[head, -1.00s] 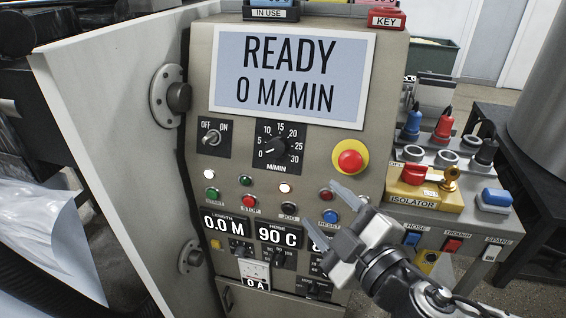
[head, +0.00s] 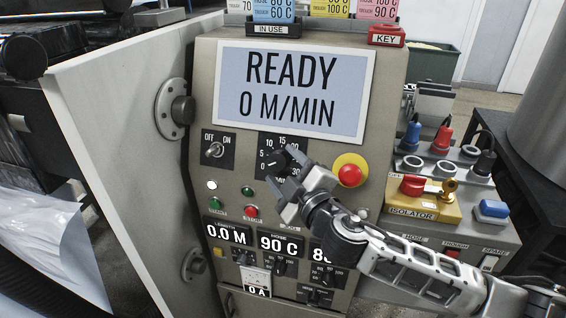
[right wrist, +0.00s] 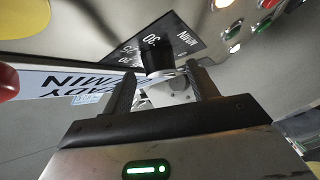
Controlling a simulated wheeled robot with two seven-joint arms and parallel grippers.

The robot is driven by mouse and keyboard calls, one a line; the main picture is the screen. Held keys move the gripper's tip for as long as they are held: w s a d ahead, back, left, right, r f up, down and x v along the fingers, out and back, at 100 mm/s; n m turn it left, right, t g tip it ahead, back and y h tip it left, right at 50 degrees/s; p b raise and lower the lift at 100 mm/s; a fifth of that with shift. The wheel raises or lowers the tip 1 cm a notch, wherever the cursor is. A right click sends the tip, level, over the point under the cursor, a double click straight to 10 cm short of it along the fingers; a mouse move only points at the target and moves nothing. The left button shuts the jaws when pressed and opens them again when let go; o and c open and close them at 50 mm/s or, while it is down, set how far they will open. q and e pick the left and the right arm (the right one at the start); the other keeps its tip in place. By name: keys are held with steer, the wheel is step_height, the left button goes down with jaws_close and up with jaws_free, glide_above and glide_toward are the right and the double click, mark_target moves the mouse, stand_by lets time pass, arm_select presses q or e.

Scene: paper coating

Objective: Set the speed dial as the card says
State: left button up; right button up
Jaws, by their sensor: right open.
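The speed dial (head: 276,160) is a black knob on a black M/MIN scale plate on the grey panel. My right gripper (head: 281,174) is in front of it, open, and covers the lower part of the scale. In the right wrist view, the dark knob (right wrist: 155,57) lies between the tips of my open fingers (right wrist: 160,76); contact cannot be told. The screen (head: 292,88) reads READY, 0 M/MIN. A blue card (head: 275,9) stands in the IN USE holder at the top, cut off by the frame edge. My left gripper is not in view.
A red stop button (head: 350,174) on a yellow disc is right of the dial. An OFF/ON switch (head: 214,150) is left of it. Lit buttons and lower knobs sit below. Yellow (head: 330,8) and pink (head: 376,10) cards stand at the top. An isolator box (head: 425,208) is at right.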

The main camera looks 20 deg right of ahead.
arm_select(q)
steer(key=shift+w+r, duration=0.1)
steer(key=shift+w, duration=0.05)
arm_select(e)
steer(key=shift+w+a, duration=0.1)
steer(key=shift+w, duration=0.4)
